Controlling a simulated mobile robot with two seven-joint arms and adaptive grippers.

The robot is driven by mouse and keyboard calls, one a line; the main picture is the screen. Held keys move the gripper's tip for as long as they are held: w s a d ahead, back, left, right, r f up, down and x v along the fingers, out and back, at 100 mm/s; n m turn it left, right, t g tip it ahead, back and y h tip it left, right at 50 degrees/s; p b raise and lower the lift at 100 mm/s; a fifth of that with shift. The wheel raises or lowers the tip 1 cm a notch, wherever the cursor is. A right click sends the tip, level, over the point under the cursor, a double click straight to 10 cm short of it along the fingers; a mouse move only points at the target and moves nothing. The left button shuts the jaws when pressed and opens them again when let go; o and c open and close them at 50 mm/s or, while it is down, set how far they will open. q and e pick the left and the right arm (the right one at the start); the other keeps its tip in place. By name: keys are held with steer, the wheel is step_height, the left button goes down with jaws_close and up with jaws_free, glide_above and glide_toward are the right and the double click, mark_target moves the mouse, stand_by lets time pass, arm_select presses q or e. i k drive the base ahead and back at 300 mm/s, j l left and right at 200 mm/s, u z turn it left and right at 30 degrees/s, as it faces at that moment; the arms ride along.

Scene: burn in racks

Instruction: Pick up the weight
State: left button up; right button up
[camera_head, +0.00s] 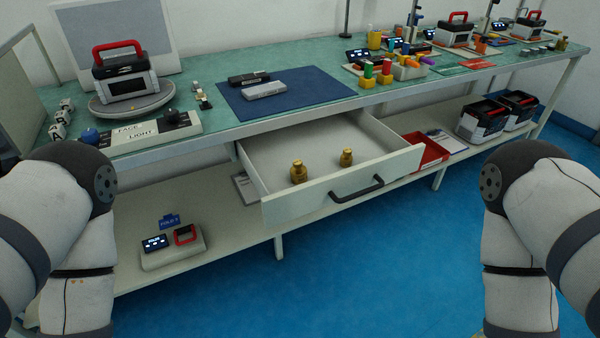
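Two brass weights stand upright inside an open white drawer under the bench. One weight (298,172) is close to the drawer's front panel at its left half. The other weight (346,158) stands to its right and a little farther back. The drawer (290,201) is pulled out toward me, with a dark handle (356,189) on its front. My two arms show at the left and right edges of the picture, well apart from the drawer. Neither gripper is in view.
The green bench top (210,113) carries a blue mat (310,88) and a red-handled case (124,78) on a round stand. On the lower shelf are a small device (168,246), a red tray (432,150) and toolboxes (482,120). Blue floor is clear in front.

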mark_target(299, 171)
steer(key=i+l+u, duration=0.15)
steer(key=l, duration=0.15)
steer(key=i+l+u, duration=0.35)
steer(key=l, duration=0.25)
steer(key=l+u, duration=0.15)
steer(key=l, duration=0.2)
steer(key=i, duration=0.05)
